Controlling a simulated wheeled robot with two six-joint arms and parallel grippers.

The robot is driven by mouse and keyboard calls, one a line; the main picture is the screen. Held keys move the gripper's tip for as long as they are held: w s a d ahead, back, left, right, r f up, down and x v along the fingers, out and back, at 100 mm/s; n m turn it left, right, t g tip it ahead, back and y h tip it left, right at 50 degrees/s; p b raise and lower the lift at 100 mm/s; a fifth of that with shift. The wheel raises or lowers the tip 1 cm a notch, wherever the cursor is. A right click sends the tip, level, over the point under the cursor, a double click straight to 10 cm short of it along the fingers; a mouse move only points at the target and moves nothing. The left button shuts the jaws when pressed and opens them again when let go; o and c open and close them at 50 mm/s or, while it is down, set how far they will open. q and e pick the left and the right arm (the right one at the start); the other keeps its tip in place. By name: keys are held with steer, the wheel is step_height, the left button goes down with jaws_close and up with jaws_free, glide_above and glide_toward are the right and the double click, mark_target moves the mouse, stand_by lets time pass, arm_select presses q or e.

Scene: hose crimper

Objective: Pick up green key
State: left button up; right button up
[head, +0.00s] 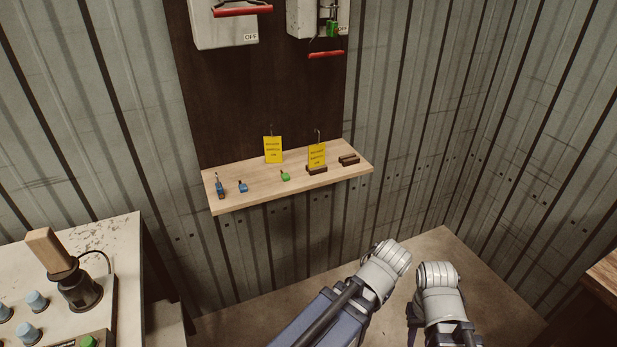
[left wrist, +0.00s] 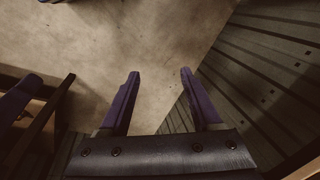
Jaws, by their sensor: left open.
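A small green key (head: 285,176) lies on the wooden shelf (head: 235,199), near the middle. In the left wrist view my left gripper (left wrist: 159,72) is open, with its two dark purple fingers apart and nothing between them. Bare floor shows beyond its fingertips, and the key is not in that view. In the head view my two arms reach in at the lower right, well apart from the shelf. The grey end of my right arm (head: 440,282) shows there, but I cannot make out its fingers.
The shelf also holds a blue padlock (head: 220,188), a blue key (head: 242,186), two yellow tags (head: 273,150) and dark blocks (head: 349,160). A green padlock (head: 332,29) hangs on the right switch box above. A workbench (head: 122,235) stands left. Space before the shelf is clear.

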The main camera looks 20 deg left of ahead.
arm_select(q)
steer(key=w+a+r+n+t+y+b, duration=0.1)
steer(key=w+a+n+t+y, duration=0.15)
steer(key=w+a, duration=0.25)
steer(key=w+a+r+n+t+y, duration=0.1)
steer(key=w+a+n, duration=0.2)
steer(key=w+a, duration=0.25)
steer(key=n+t+y+b, duration=0.2)
steer(key=n+t+y, duration=0.4)
glide_toward(285, 175)
steer(key=w, duration=0.1)
steer(key=shift+s+b+x, duration=0.2)
steer(key=shift+b+x, duration=0.85)
steer(key=shift+x, duration=3.15)
steer(key=shift+s+a, duration=0.1)
steer(key=shift+a, duration=0.05)
jaws_close()
